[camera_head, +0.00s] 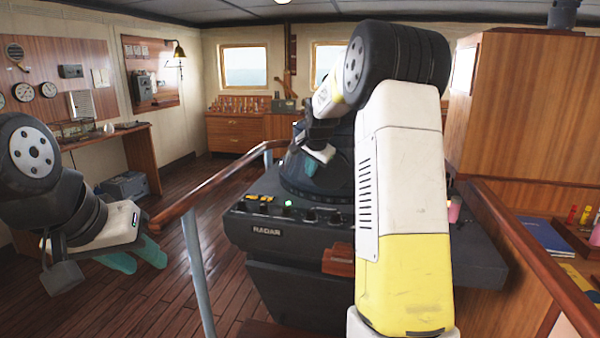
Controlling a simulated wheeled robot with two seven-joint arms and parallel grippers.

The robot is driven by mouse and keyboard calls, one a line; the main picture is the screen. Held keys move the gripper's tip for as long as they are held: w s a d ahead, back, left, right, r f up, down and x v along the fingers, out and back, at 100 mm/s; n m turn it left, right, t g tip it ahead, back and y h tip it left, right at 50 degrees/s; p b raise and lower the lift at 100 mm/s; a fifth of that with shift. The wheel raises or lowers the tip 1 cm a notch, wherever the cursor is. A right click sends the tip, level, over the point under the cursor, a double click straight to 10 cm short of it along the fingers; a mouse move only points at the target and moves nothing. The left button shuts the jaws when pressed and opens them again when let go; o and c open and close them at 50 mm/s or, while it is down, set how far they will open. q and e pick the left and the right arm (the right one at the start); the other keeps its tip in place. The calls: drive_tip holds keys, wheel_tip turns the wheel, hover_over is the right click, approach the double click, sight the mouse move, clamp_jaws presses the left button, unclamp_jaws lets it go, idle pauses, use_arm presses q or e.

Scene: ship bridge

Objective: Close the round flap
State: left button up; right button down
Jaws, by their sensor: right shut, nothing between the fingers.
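The radar console (268,231) stands in the middle of the head view. A dark round part (293,192) sits on its top; its raised upper portion looks like the round flap, but my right arm covers much of it, so its angle is unclear. My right gripper (312,168) is shut and empty, in front of this dark round part. I cannot tell whether it touches. My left gripper (139,262) hangs at the lower left, far from the console, its teal fingers apart and empty.
A wooden handrail (215,184) on a grey post runs along the console's left side. A wooden cabinet (527,100) stands at the right, with a blue book (545,235) on the shelf below. The plank floor at left is mostly clear.

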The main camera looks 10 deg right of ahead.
drive_tip(key=shift+w, duration=0.8)
drive_tip(key=shift+d, duration=0.1)
